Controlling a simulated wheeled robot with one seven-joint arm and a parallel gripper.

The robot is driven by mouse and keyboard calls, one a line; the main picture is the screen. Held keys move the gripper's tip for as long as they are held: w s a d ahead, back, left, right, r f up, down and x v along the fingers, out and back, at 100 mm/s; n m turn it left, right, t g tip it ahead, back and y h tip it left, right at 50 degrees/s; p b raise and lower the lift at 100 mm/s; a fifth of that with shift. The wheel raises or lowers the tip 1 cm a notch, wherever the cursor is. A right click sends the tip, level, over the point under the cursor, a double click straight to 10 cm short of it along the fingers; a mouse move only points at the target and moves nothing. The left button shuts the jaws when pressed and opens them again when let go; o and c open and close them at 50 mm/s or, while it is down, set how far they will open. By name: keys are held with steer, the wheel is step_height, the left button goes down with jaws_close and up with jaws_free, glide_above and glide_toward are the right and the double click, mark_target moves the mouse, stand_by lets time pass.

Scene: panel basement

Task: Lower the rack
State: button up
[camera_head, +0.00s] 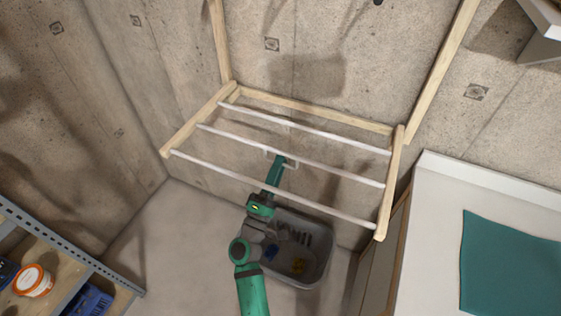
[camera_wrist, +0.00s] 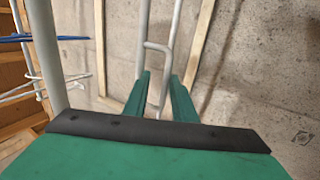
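The rack is a wooden frame (camera_head: 387,190) with several white rods (camera_head: 300,165), folded out from the concrete wall between two wooden uprights (camera_head: 219,40). A small white bent handle hangs at its middle rod; it shows in the wrist view (camera_wrist: 158,46). My gripper (camera_head: 282,160) reaches up from below to the middle of the rack. In the wrist view my two green fingers (camera_wrist: 160,80) stand apart, with the handle between them. A gap shows between the fingers, and I cannot tell whether either touches the handle.
A grey bin (camera_head: 318,262) with small items stands on the floor below the rack. A white-topped counter (camera_head: 435,200) with a teal cloth (camera_head: 510,262) is at right. A metal shelf (camera_head: 60,245) with tins and boxes is at lower left. Floor between is clear.

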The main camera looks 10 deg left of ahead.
steer(key=v, duration=0.9)
steer(key=shift+s+f, duration=0.1)
steer(key=s+d+f+m+g+y, duration=0.2)
steer(key=s+d+f+g+y, duration=0.15)
steer(key=s+f, duration=0.5)
steer(key=s+d+f+m+g+y, duration=0.2)
steer(key=s+d+f+m+g, duration=0.15)
steer(key=s+f, duration=0.55)
steer(key=s+d+r+m, duration=0.1)
steer(key=s+r+m, duration=0.3)
steer(key=s, duration=0.3)
steer(key=s+d+r+m, duration=0.2)
steer(key=s+r+m, duration=0.3)
steer(key=s+r, duration=0.2)
steer(key=shift+s+d+y, duration=0.25)
steer(key=shift+s+y, duration=0.2)
steer(key=shift+s, duration=0.35)
